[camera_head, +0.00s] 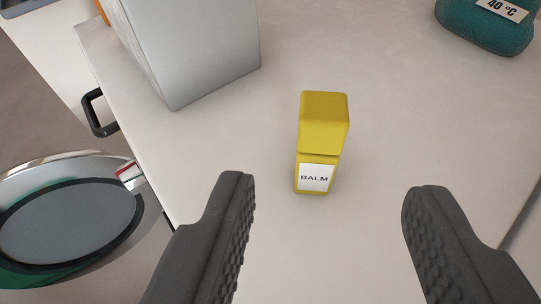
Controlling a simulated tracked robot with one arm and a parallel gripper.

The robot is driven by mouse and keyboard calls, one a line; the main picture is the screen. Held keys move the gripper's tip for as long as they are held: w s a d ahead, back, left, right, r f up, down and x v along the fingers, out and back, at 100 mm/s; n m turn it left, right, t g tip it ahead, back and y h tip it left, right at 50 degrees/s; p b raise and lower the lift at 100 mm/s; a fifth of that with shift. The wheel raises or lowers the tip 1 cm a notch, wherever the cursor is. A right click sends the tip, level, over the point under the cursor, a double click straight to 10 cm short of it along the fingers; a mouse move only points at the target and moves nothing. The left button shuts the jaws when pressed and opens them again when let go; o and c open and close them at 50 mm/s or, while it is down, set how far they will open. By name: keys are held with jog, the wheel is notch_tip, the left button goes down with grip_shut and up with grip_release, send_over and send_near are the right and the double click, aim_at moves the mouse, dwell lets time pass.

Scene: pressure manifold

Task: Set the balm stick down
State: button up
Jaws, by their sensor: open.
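The balm stick (323,135) is a small yellow block with a white label reading BALM. It stands upright on the pale tabletop (330,240), near the middle of the view. My gripper (325,200) is open, with its two dark, ridged fingers spread wide. The balm stick is beyond the fingertips, in the gap between them as seen here, and neither finger touches it.
A grey box (195,50) stands on the table at the upper left. A teal object (485,30) labelled 40 °C is at the upper right. A round metal-rimmed item (70,220) lies beyond the left table edge, below a black handle (98,112). The table around the balm stick is clear.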

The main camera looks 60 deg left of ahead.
jog(key=shift+r, duration=0.1)
jog(key=w+d+r+m+t+h, duration=0.1)
jog(key=w+r+t+h, duration=0.25)
jog(key=r, duration=0.75)
jog(key=w+d+r+t+h, duration=0.1)
jog(key=w+r+t+h, duration=0.2)
jog(key=r, duration=0.9)
jog(key=s+r+m+t+h, duration=0.2)
jog(key=s+r, duration=0.1)
jog(key=r, duration=0.5)
jog(key=s+r+m+t+h, duration=0.1)
jog(key=s+r+m+h, duration=0.15)
jog(key=r, duration=0.55)
jog(key=s+a+r+m+g, duration=0.1)
jog(key=s+a, duration=0.3)
jog(key=s, duration=0.5)
jog(key=s+a+r+m+g+y, duration=0.1)
jog(key=s+a+r, duration=0.3)
jog(key=s, duration=0.5)
jog(key=shift+s+a+r+m+g+y, duration=0.15)
jog(key=shift+s+a+m+g+y, duration=0.15)
jog(key=shift+a+m+g, duration=0.4)
